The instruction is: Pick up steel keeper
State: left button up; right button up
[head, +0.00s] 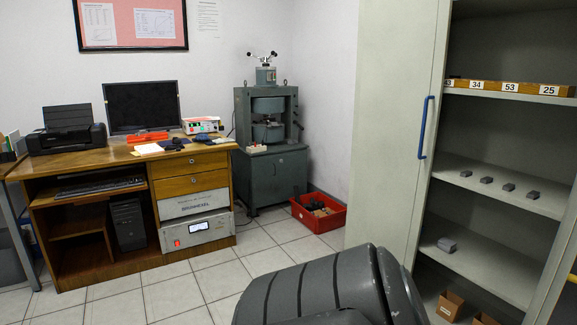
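No piece can be singled out for sure as the steel keeper. Several small dark grey blocks, one of them the block at the front right (533,194), stand spaced in a row on a middle shelf of the open cabinet at right. A lighter grey stack or block (447,244) lies on the shelf below. A red crate (333,222) on the floor holds dark and brown pieces too small to tell apart. A grey-green magnet machine (268,180) with a gap between two round poles stands in the corner. Neither of my grippers is in view.
The cabinet door (395,130) stands open with a blue handle (425,127). A numbered wooden strip (510,88) lies on the upper shelf; a cardboard box (449,305) is low down. A wooden desk (130,160) stands left. The tiled floor (170,298) before it is clear.

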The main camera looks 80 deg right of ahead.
aim_at(533, 194)
jog(key=z, duration=4.05)
jog(key=i+j+z, duration=0.1)
jog(key=z, duration=0.3)
jog(key=j+z, duration=0.2)
jog(key=z, duration=0.2)
jog(key=j+z, duration=0.15)
jog(key=z, duration=0.25)
jog(key=j+z, duration=0.25)
jog(key=j, duration=0.3)
jog(key=j+z, duration=0.3)
jog(key=j, duration=0.3)
